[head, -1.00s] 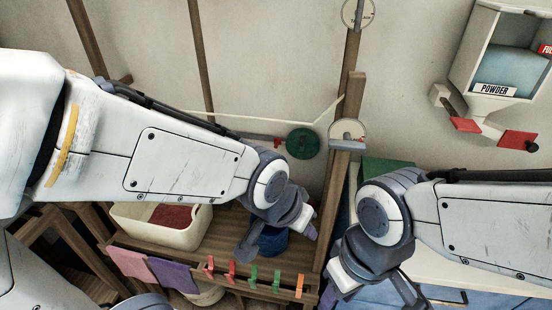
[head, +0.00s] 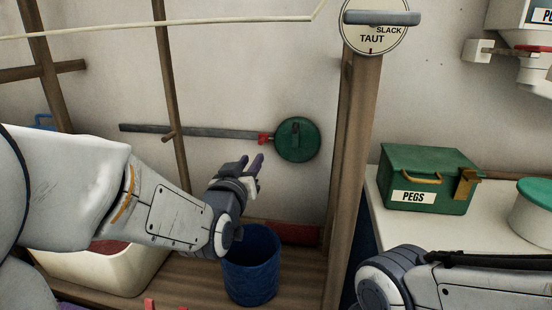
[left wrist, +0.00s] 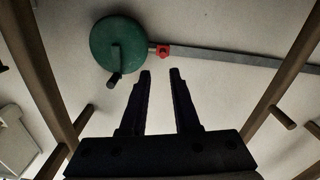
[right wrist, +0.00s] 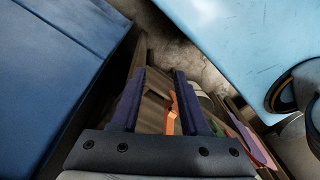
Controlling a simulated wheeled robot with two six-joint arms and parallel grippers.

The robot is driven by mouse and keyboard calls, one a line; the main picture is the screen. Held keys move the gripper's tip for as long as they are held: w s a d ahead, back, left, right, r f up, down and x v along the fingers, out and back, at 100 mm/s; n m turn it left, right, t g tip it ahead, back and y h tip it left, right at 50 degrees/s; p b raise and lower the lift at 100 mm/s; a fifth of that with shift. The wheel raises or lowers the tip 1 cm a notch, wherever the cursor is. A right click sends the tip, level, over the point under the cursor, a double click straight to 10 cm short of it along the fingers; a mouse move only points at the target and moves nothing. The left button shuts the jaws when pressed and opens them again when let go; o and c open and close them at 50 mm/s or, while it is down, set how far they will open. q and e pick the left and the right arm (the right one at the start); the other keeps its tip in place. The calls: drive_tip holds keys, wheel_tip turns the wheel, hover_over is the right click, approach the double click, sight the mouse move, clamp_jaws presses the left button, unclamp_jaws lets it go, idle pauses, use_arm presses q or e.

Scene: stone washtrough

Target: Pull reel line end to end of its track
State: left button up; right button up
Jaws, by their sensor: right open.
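The reel (head: 297,139) is a green disc with a small crank handle, on the wall at the right end of a grey horizontal track (head: 200,132). The red line end (head: 265,138) sits on the track right beside the reel. In the left wrist view the reel (left wrist: 118,44) is at upper left, with the red line end (left wrist: 163,50) just right of it. My left gripper (head: 251,161) is below and left of the red piece, pointing up, open and empty, apart from it. My right gripper (right wrist: 160,72) shows only in the right wrist view, open and empty.
A wooden post (head: 168,90) crosses the track. A thick post (head: 352,150) carries a round SLACK/TAUT dial (head: 372,38). A blue bucket (head: 250,265) stands below my left gripper. A green PEGS box (head: 428,180) sits on the right counter. A pale line (head: 200,25) runs along the top.

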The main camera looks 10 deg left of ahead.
sight(260, 143)
use_arm(q)
drive_tip(key=w+p, duration=0.1)
drive_tip(key=p, duration=0.3)
drive_tip(key=w+p, duration=0.2)
drive_tip(key=p, duration=0.3)
drive_tip(key=w+p, duration=0.2)
drive_tip(key=p, duration=0.3)
drive_tip(key=shift+w+a+r, duration=0.15)
drive_tip(key=shift+a+r, duration=0.1)
drive_tip(key=w, duration=0.4)
drive_tip(key=shift+f, duration=0.15)
drive_tip(key=shift+w+f, duration=0.1)
drive_tip(key=shift+w, duration=0.45)
clamp_jaws()
